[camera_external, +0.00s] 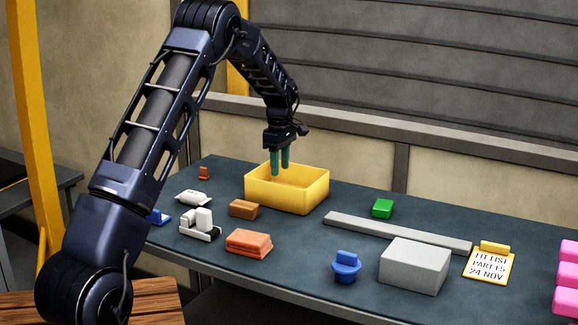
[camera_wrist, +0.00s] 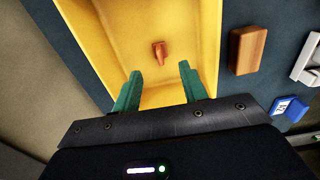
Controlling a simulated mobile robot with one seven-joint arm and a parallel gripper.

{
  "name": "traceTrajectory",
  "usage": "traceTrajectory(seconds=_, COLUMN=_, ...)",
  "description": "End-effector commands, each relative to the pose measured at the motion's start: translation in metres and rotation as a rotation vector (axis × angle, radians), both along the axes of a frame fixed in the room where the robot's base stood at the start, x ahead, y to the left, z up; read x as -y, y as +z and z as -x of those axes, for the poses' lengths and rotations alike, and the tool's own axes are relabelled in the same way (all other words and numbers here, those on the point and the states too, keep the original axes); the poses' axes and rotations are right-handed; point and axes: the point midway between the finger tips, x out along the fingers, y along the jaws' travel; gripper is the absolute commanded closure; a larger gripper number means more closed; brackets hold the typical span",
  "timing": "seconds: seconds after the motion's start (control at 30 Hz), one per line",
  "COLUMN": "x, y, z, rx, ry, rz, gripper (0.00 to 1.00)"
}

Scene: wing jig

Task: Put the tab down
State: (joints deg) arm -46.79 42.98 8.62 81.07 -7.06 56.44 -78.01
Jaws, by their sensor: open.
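A small orange piece (camera_wrist: 159,49), which looks like the tab, lies on the floor of the yellow bin (camera_external: 287,196) in the wrist view. In the external view the bin's front wall hides it. My gripper (camera_external: 280,168) points down over the bin, its green fingertips near the level of the rim. In the wrist view my gripper (camera_wrist: 160,71) is open and empty, with its two fingers apart and the orange piece showing beyond the gap. The yellow bin (camera_wrist: 94,38) surrounds the piece.
A brown block (camera_external: 243,209), orange block (camera_external: 249,243), white parts (camera_external: 200,225), grey bar (camera_external: 395,232), green block (camera_external: 382,208), blue part (camera_external: 346,266) and grey box (camera_external: 414,265) lie around the table.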

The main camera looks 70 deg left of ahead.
Motion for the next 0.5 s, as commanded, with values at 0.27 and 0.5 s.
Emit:
traceTrajectory(seconds=0.27, x=0.0, y=0.044, z=0.0, rx=-0.001, ry=-0.001, rz=-0.001, gripper=0.57)
traceTrajectory(seconds=0.5, x=0.0, y=0.056, z=0.0, rx=0.0, ry=-0.001, rz=0.0, gripper=0.57)
